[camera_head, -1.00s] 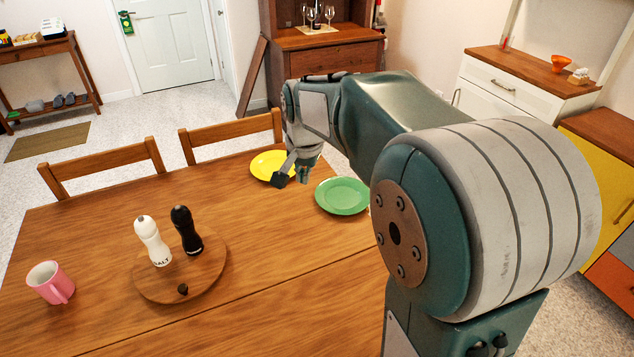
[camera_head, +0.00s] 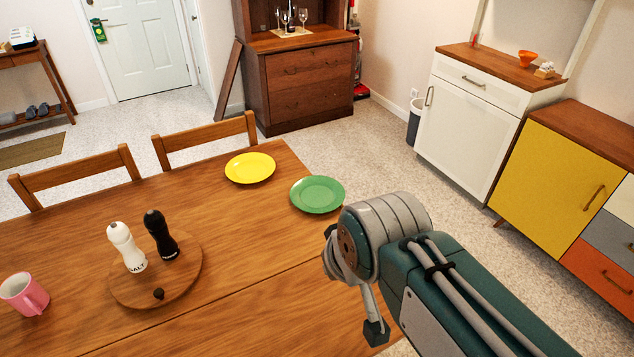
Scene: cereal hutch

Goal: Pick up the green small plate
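The green small plate (camera_head: 317,194) lies flat on the wooden table (camera_head: 220,285), near its far right corner. It is in full view and nothing touches it. A yellow plate (camera_head: 250,168) lies just behind and to its left, a small gap apart. My gripper (camera_head: 376,330) is at the table's right edge, nearer to me than the green plate and well apart from it. Only one dark fingertip and its link show below my folded arm. The rest of the gripper is hidden, so its opening cannot be seen.
A round wooden board (camera_head: 185,285) holds a white salt shaker (camera_head: 126,248) and a black shaker (camera_head: 160,235). A pink mug (camera_head: 24,294) stands at the left. Two chairs line the far edge. Floor right of the table is clear, up to the cabinets.

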